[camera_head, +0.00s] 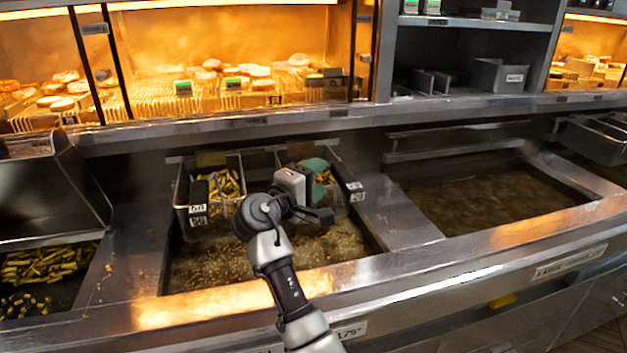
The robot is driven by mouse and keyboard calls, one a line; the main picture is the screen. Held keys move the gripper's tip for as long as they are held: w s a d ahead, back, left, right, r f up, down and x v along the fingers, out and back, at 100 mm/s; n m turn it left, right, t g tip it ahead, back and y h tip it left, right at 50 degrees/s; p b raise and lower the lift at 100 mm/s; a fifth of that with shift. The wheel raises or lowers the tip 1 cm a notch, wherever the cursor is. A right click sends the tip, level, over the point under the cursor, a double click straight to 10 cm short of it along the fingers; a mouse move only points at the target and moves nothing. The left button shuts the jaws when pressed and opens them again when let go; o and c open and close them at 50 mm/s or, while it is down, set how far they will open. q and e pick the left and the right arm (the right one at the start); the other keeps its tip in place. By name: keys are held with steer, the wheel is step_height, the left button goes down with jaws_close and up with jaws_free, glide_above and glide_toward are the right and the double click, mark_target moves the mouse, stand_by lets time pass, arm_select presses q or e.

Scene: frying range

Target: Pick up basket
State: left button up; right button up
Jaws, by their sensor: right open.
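Two wire fry baskets hang side by side over the fryer vat in the middle. The left basket (181,195) holds yellow fries and has a small label on its front. The right basket (347,181) also holds fries, and a green piece (315,165) shows at its back. My right gripper (322,200) is open, over the front of the right basket, and hides much of it. I cannot tell whether it touches the basket. My left gripper is not in view.
Oil (225,265) with loose bits fills the vat below the baskets. A second oil vat (480,200) to the right is empty of baskets. A metal bin with fries (45,265) is at the left. A steel ledge (240,125) runs behind, under a lit food cabinet.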

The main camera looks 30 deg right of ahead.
mark_target(333, 171)
steer(key=x, duration=0.1)
steer(key=p+x, duration=0.1)
steer(key=x, duration=0.1)
steer(key=p+x, duration=0.1)
steer(key=x, duration=0.1)
steer(key=shift+s+d+f, duration=0.1)
steer(key=shift+s+d, duration=0.15)
steer(key=shift+w+d+f, duration=0.2)
steer(key=shift+d+f, duration=0.05)
steer(key=shift+d, duration=0.15)
steer(key=shift+a+r, duration=0.1)
steer(key=shift+a, duration=0.1)
steer(key=c, duration=0.4)
jaws_close()
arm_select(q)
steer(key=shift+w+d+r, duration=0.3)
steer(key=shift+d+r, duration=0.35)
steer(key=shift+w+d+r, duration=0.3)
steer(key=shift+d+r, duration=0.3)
arm_select(e)
steer(key=shift+r, duration=0.1)
